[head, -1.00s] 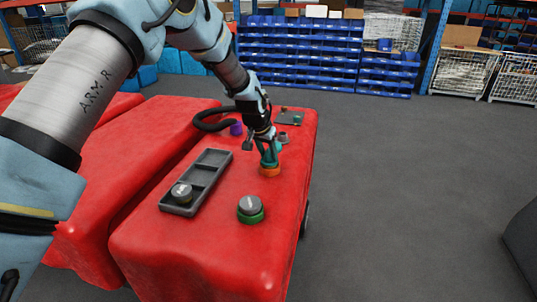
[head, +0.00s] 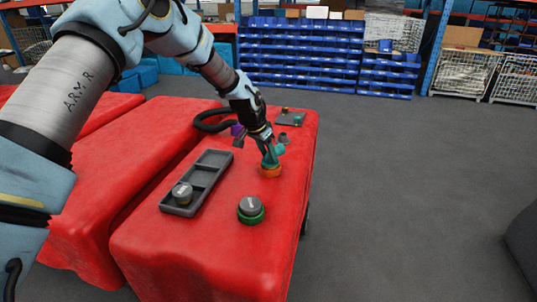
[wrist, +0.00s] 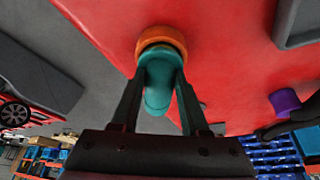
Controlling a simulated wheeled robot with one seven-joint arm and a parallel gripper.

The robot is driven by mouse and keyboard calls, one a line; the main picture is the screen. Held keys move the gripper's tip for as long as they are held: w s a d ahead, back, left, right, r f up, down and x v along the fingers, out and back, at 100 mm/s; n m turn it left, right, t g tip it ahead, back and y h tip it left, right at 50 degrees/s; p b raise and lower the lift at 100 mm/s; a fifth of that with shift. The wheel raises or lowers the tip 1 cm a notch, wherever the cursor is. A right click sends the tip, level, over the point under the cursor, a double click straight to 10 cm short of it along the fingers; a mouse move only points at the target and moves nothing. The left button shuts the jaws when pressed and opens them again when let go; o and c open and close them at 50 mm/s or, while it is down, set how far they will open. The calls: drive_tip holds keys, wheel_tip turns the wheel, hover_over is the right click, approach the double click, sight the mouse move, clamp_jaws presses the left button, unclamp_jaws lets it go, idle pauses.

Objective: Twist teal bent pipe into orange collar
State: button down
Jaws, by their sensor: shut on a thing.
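The teal bent pipe (head: 270,159) stands at the orange collar (head: 270,171) on the red-covered surface, with its bent upper end toward the right in the head view. My gripper (wrist: 160,78) is shut on the teal bent pipe, with one dark finger on each side of it in the wrist view (wrist: 158,92). The orange collar (wrist: 162,38) is just beyond the fingertips there. The pipe's lower end meets the collar; how deep it sits inside is hidden.
A grey tray (head: 204,175) with compartments holds a grey-topped round piece (head: 182,192). A green ring with a grey cap (head: 250,210) stands in front of the collar. A purple piece (wrist: 285,101) and a black hose (head: 207,121) lie behind. The surface's right edge is close to the collar.

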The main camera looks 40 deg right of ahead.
drive_tip(key=shift+w+m, duration=0.15)
drive_tip(key=shift+m, duration=0.25)
drive_tip(key=shift+m+g, duration=0.3)
drive_tip(key=shift+m, duration=0.1)
drive_tip(key=shift+m, duration=0.6)
drive_tip(key=shift+g, duration=0.3)
drive_tip(key=shift+m+g, duration=0.3)
drive_tip(key=shift+m, duration=0.6)
